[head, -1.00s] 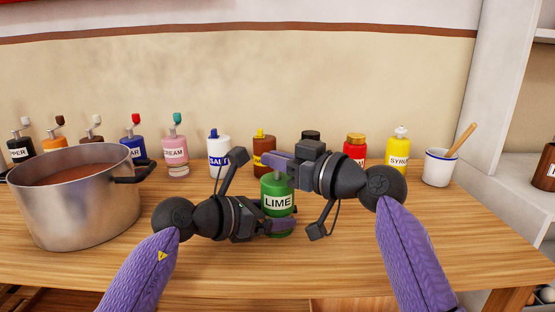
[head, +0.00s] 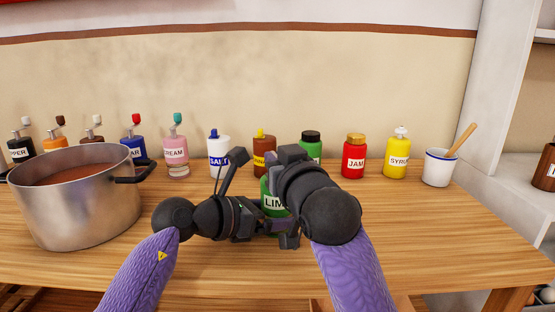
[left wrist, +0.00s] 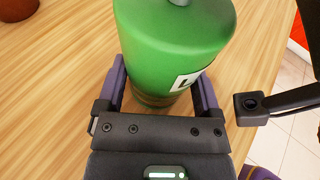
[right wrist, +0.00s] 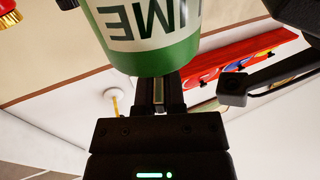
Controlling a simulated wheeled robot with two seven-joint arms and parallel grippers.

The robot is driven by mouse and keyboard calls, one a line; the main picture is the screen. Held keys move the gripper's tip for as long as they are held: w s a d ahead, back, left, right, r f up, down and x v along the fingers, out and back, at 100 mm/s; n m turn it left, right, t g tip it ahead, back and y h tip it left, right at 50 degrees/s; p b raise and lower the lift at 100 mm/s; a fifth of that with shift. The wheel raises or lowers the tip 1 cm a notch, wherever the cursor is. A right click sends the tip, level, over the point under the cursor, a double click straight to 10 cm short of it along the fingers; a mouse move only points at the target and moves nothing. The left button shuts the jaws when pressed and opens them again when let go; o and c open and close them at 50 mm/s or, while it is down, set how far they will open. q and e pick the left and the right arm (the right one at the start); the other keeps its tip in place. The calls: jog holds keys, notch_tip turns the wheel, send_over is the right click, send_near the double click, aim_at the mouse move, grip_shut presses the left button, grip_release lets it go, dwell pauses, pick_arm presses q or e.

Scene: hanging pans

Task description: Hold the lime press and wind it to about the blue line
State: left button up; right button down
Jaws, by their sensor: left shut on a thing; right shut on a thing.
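The lime press (head: 266,188) is a green bottle with a white LIME label, standing upright near the middle of the table. My left gripper (left wrist: 162,86) is shut around its lower body, with one finger on each side. My right gripper (right wrist: 172,92) is at the top of the press, its fingers close together on the top part, which they mostly hide. In the head view the right gripper (head: 292,170) covers the top and right side of the press and part of the label. A grey stub (left wrist: 180,2) shows on top in the left wrist view. No blue line is visible.
A large steel pot (head: 75,212) stands at the left. Behind the press are a brown bottle (head: 263,152), a black-capped green bottle (head: 311,146), a red JAM bottle (head: 354,160) and a yellow syrup bottle (head: 398,160). A mug (head: 440,170) stands at right. The front right table is clear.

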jog(key=shift+f+m+h, duration=0.15)
jog(key=shift+m+h, duration=0.15)
jog(key=shift+h, duration=0.2)
jog(key=c, duration=0.7)
grip_release()
jog(key=v, duration=1.2)
